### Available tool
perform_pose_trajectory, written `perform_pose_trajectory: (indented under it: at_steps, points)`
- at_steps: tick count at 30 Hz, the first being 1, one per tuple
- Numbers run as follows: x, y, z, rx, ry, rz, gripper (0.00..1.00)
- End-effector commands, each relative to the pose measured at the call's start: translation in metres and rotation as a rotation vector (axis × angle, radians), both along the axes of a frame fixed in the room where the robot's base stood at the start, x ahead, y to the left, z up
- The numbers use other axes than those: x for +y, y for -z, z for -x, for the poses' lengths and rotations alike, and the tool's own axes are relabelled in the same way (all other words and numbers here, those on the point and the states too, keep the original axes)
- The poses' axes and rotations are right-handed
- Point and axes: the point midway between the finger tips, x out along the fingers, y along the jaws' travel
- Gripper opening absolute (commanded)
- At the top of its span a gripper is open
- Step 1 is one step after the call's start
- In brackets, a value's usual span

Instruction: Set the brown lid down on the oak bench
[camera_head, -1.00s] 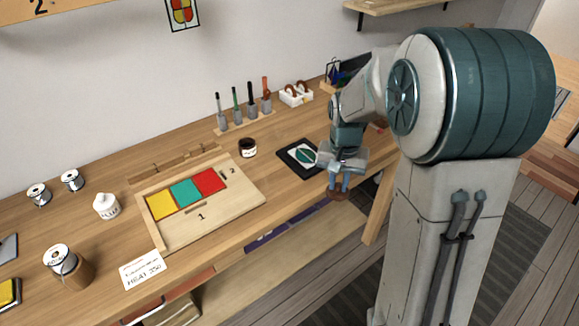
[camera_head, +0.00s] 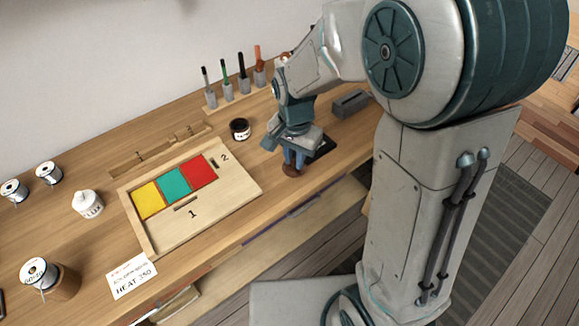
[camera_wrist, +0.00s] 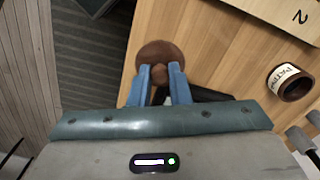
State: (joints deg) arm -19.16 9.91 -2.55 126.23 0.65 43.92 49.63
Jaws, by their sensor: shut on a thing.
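My gripper (camera_head: 293,158) has blue fingers and points down over the front part of the oak bench (camera_head: 235,223), to the right of the wooden board. It is shut on the brown lid (camera_head: 291,171), a round disc with a knob. In the wrist view the lid (camera_wrist: 155,52) shows beyond the fingertips (camera_wrist: 160,75), with its knob between them. The lid is over the bench near its front edge. I cannot tell whether it touches the bench top.
A board with yellow, teal and red panels (camera_head: 175,188) lies left of my gripper. A small dark jar (camera_head: 240,129) stands behind it, also in the wrist view (camera_wrist: 290,82). A black tile (camera_head: 322,147) lies close on the right. Pens in holders (camera_head: 228,88) stand at the back.

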Motion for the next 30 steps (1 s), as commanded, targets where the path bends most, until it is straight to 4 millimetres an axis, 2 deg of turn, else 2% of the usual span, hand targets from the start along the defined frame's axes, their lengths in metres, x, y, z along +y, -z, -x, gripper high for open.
perform_pose_trajectory:
  at_steps: [4,13,26,27,29,30]
  points:
    - [0.013,0.008,0.0,0.0,-0.002,0.0,0.0]
    - [0.013,0.044,0.0,0.002,0.0,0.001,0.0]
    - [0.013,0.053,0.0,-0.001,0.0,0.0,0.0]
    - [0.013,0.053,0.0,-0.001,0.0,0.0,0.19]
    - [0.013,0.052,0.0,-0.001,0.0,0.0,0.36]
    - [0.013,0.052,0.0,-0.001,0.0,0.0,0.38]
